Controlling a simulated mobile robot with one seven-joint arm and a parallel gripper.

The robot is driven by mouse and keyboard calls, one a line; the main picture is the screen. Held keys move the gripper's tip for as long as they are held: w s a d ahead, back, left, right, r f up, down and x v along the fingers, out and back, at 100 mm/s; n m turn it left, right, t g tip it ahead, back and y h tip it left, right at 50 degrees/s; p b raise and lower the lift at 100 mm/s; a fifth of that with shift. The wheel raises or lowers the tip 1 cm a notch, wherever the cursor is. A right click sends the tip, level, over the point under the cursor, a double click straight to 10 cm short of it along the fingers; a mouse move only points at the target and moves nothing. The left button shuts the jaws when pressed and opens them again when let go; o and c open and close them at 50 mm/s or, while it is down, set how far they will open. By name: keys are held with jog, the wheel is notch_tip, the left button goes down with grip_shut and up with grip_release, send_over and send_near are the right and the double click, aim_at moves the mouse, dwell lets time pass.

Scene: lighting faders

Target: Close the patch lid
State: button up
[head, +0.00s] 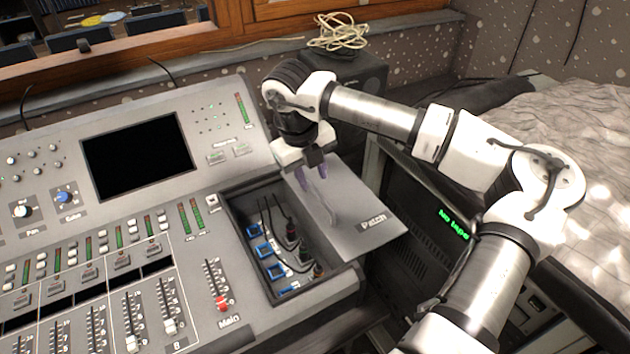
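The patch lid (372,222) is a flat grey panel with the word "Patch" near its lower right corner. It stands open, swung to the right of the patch compartment (349,281) in the mixing desk. Inside the compartment are blue sockets (265,249) and plugs with black cables (291,231). My gripper (312,174) points down over the upper left part of the lid. Its purple fingertips look apart, with nothing seen between them. A faint shadow or reflection of the fingers lies on the lid. Whether the fingertips touch the lid I cannot tell.
The mixing desk has a dark screen (137,156), several faders and a red Main fader (222,304) left of the compartment. A black speaker with a coiled pale cable (338,33) stands behind. A dark rack unit with green text (453,222) stands right, under my arm.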

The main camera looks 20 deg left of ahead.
aim_at(317, 194)
jog(key=shift+w+d+f+p, duration=0.15)
jog(key=shift+f+p, duration=0.05)
jog(key=shift+f, duration=0.9)
jog(key=shift+w+d+f+p, duration=0.15)
jog(key=shift+f+p, duration=0.05)
jog(key=shift+f, duration=0.9)
jog(key=shift+c, duration=0.2)
grip_shut()
